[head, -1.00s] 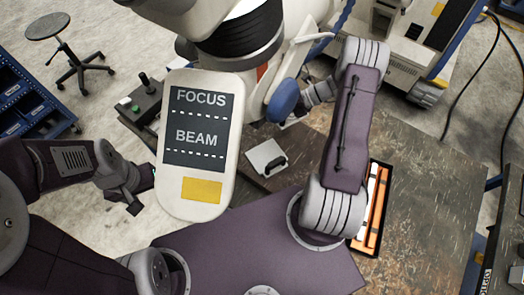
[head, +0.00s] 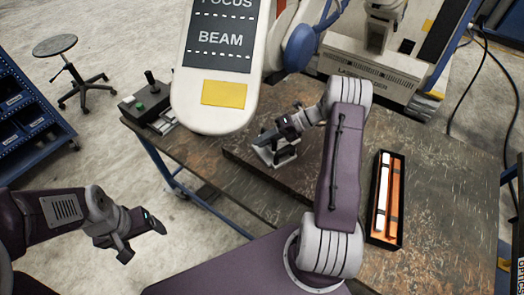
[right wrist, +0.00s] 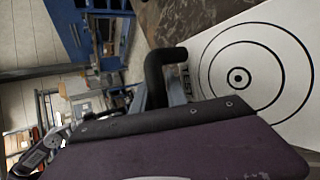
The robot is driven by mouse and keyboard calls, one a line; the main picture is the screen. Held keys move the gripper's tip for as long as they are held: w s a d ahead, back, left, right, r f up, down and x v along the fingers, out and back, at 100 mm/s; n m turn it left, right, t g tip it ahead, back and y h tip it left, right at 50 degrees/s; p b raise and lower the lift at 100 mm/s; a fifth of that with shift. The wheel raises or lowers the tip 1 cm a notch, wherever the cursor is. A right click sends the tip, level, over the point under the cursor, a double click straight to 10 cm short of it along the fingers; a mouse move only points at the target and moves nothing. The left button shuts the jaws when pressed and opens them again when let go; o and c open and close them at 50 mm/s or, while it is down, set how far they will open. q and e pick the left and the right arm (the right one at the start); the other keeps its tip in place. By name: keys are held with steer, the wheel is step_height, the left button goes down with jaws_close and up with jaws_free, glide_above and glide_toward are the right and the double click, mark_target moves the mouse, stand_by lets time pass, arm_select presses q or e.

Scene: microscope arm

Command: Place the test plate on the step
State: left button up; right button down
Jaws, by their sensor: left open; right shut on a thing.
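The test plate (head: 285,157) is a pale plate with a dark handle. In the right wrist view the white plate (right wrist: 268,75) shows black concentric rings, part of the word TEST, and a black bent handle (right wrist: 160,72). My right gripper (head: 268,142) is shut on the test plate by its handle, partly covering the plate. A dark raised slab (head: 245,160), which looks like the step, has its front edge just below the plate. I cannot tell whether the plate touches it. My left gripper (head: 140,236) is open and empty, left of the table.
A black tray (head: 400,237) with orange and white bars lies on the table to the right. A white FOCUS/BEAM panel (head: 212,118) hangs at upper left of the plate. A joystick box (head: 150,105) stands at the table's left corner.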

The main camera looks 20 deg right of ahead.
steer(key=shift+s+f, duration=0.1)
steer(key=shift+f, duration=0.65)
steer(key=shift+s+a+r, duration=0.1)
steer(key=shift+s+r, duration=0.05)
steer(key=shift+r, duration=0.15)
steer(key=shift+f, duration=0.1)
steer(key=c, duration=1.6)
jaws_free()
steer(key=shift+w+f, duration=0.1)
steer(key=shift+w, duration=0.1)
arm_select(q)
steer(key=shift+s+a+f, duration=0.15)
steer(key=shift+s+f, duration=0.15)
steer(key=shift+f, duration=0.45)
arm_select(e)
steer(key=shift+s, duration=0.1)
steer(key=v, duration=1.2)
arm_select(q)
steer(key=shift+f, duration=0.1)
